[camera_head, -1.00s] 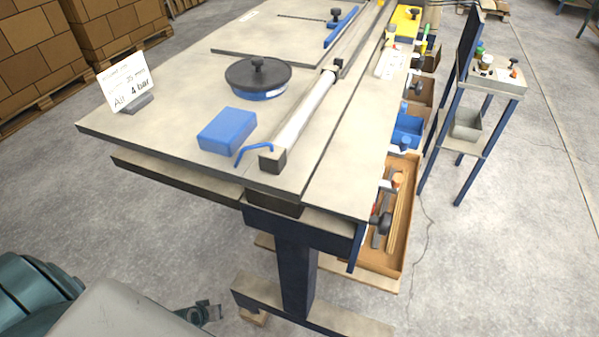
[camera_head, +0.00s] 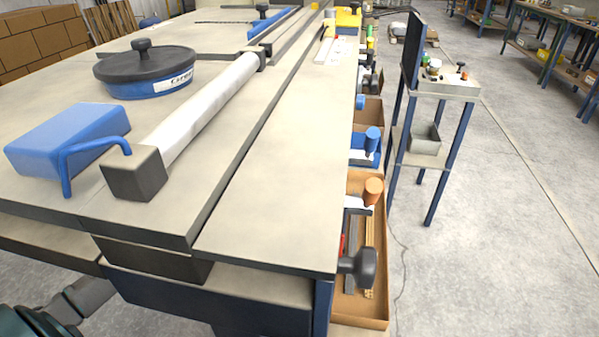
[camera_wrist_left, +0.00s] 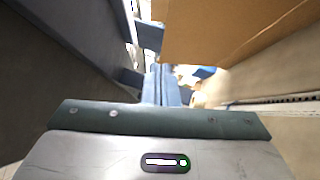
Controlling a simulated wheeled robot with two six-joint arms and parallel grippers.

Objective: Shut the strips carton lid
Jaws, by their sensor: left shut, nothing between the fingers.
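A brown cardboard carton (camera_head: 360,312) with thin strips (camera_head: 369,265) inside sits low at the table's right side in the head view. Its top is open there; I cannot make out its lid. In the left wrist view a brown cardboard-like panel (camera_wrist_left: 225,30) hangs at the upper right; I cannot tell which carton it belongs to. My left gripper (camera_wrist_left: 161,80) shows in the wrist view, shut and empty, below and left of that panel. In the head view only part of my left arm shows at the lower left; its gripper is hidden. My right gripper is out of view.
The table (camera_head: 270,220) holds a blue box (camera_head: 65,140), a round black-lidded tin (camera_head: 145,70) and a white roll (camera_head: 205,110). A black knob (camera_head: 360,265) and orange-topped handle (camera_head: 373,190) stand by the carton.

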